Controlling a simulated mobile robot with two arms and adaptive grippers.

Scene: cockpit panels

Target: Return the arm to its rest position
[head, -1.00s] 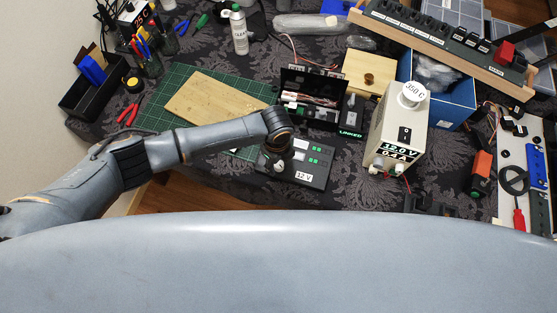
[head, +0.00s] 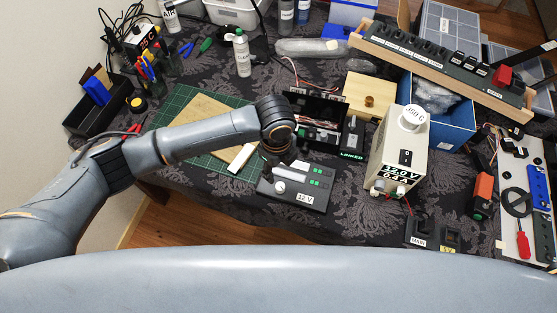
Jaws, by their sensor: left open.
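My left arm comes in from the left and reaches over the table. Its wrist hangs above the small dark control panel with green buttons and a 12 V label (head: 297,188). My left gripper (head: 280,163) is a dark shape under the wrist, at the panel's upper left edge. It is open, with nothing seen in it. Its fingers are mostly hidden by the wrist, and I cannot tell whether they touch the panel. My right gripper is not in view.
A white power supply (head: 398,160) stands right of the panel, before a blue bin (head: 450,128). An open black case (head: 314,104) is behind the wrist. A green mat (head: 172,112) with a wooden board (head: 192,117) lies under the forearm.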

